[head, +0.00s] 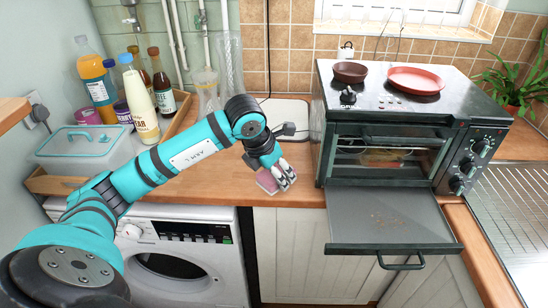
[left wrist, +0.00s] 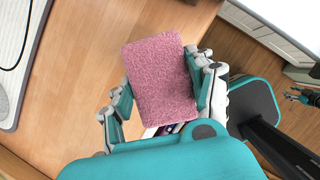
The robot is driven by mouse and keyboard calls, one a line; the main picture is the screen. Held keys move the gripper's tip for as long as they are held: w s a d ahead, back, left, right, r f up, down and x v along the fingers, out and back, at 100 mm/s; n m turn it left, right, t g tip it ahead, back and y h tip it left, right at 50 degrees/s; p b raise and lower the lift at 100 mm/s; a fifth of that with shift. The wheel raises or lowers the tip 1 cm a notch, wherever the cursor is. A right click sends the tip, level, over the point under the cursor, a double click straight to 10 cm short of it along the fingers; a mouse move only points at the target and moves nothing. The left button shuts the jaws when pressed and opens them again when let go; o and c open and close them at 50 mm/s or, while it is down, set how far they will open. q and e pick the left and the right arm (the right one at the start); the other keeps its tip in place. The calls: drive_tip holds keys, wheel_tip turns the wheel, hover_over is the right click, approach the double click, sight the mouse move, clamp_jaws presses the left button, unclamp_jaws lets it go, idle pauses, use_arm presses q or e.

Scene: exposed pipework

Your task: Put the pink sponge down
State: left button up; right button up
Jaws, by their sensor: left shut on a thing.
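The pink sponge (left wrist: 160,80) is a rough-textured block between the fingers of my left gripper (left wrist: 163,95) in the left wrist view. In the head view the left gripper (head: 278,178) is over the front edge area of the wooden counter (head: 225,183), shut on the sponge (head: 267,183), which shows partly behind the fingers. I cannot tell whether the sponge touches the counter. My right gripper is not clearly in the head view.
A black mini oven (head: 400,110) with its door (head: 390,216) hanging open stands right of the gripper. Bottles (head: 140,100) and a lidded container (head: 85,150) stand at the left. Glass vases (head: 207,95) are behind. A washing machine (head: 190,250) is below the counter.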

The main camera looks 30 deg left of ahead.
use_arm(q)
drive_tip(key=w+a, duration=0.2)
drive_tip(key=w, duration=0.1)
drive_tip(key=w+a+p, duration=0.1)
drive_tip(key=w+a, duration=0.1)
drive_tip(key=w, duration=0.1)
drive_tip(key=w+a+f+p, duration=0.1)
drive_tip(key=w+a, duration=0.1)
drive_tip(key=w, duration=0.1)
drive_tip(key=shift+a, duration=0.3)
wheel_tip(320, 180, down, 3)
drive_tip(key=shift+f+p, duration=0.15)
drive_tip(key=shift+p, duration=0.8)
drive_tip(key=shift+f, duration=0.3)
drive_tip(key=o, duration=1.1)
drive_tip(key=shift+r, duration=0.1)
drive_tip(key=shift+r, duration=0.2)
drive_tip(key=shift+b+v, duration=1.1)
drive_tip(key=shift+v, duration=4.85)
